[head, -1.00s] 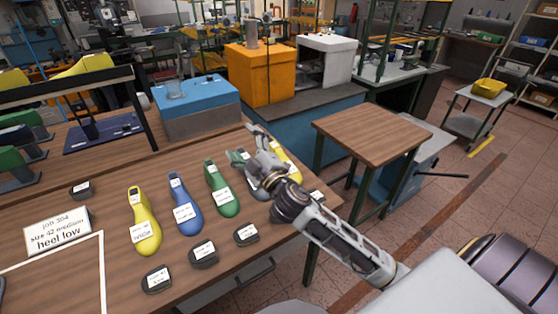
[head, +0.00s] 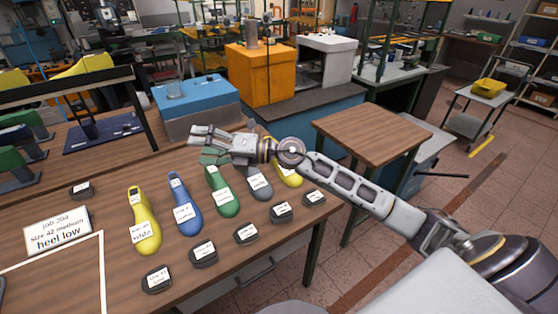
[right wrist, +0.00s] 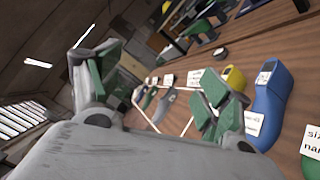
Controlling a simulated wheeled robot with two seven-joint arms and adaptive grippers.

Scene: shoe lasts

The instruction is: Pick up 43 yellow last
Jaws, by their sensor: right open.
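Two yellow lasts lie on the bench in the head view. One (head: 145,222), at the left of the row, has a white label whose size I cannot read for sure. The other (head: 289,175), at the right end, is partly hidden by my right arm. My right gripper (head: 203,145) is open and empty, above the far end of the green last (head: 221,194), fingers pointing left. In the right wrist view, the open gripper (right wrist: 155,92) has a yellow last (right wrist: 235,77) beyond its right finger, beside the blue last (right wrist: 267,105). My left gripper is not in view.
A blue last (head: 183,205) and a grey last (head: 259,183) share the row. Several dark labelled pieces (head: 203,252) lie in front. A job sign (head: 58,232) stands left. A dark rack (head: 150,105) and a blue box (head: 196,107) stand behind.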

